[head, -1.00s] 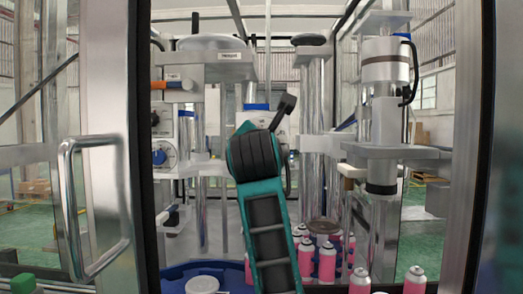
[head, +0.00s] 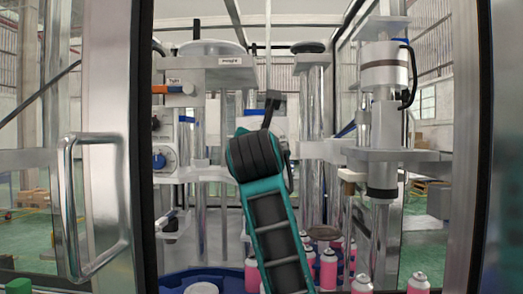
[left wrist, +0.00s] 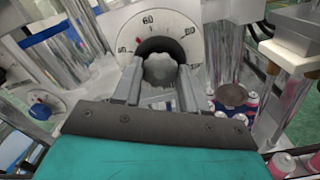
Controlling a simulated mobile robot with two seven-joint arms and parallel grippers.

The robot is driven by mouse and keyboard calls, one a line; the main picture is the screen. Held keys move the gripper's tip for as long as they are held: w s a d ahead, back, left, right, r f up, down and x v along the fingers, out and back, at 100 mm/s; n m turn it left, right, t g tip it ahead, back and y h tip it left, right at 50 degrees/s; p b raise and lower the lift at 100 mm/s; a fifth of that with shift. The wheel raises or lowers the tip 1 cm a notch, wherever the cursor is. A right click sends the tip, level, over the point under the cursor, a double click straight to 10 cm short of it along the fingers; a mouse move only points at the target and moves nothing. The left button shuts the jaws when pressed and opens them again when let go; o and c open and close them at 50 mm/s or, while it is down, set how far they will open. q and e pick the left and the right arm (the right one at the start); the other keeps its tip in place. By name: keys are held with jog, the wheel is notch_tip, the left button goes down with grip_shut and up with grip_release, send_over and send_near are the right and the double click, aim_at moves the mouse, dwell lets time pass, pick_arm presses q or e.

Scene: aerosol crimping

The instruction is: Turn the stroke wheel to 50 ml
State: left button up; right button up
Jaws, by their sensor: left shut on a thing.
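The stroke wheel is a grey lobed knob (left wrist: 160,70) in front of a white round dial (left wrist: 172,22) with black numbers and a red mark in the left wrist view. The exact setting is hard to read. My left gripper (left wrist: 158,82) is shut on the knob, one finger on each side. In the head view my teal left arm rises from the bottom middle, and my left gripper (head: 272,103) is mostly hidden behind the black wrist. The arm covers the knob and most of the dial there. My right gripper is not in view.
Another dial with a blue knob (head: 159,160) is at the left. Pink cans (head: 328,268) stand at the lower right near a blue tray (head: 175,279). A metal column (head: 383,125) is at the right. The door frame with its handle (head: 68,200) borders the left.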

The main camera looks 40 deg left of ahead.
pick_arm(q)
jog(key=o, duration=1.1)
jog(key=shift+c, duration=0.2)
jog(key=b+v, duration=0.1)
jog(key=v, duration=1.2)
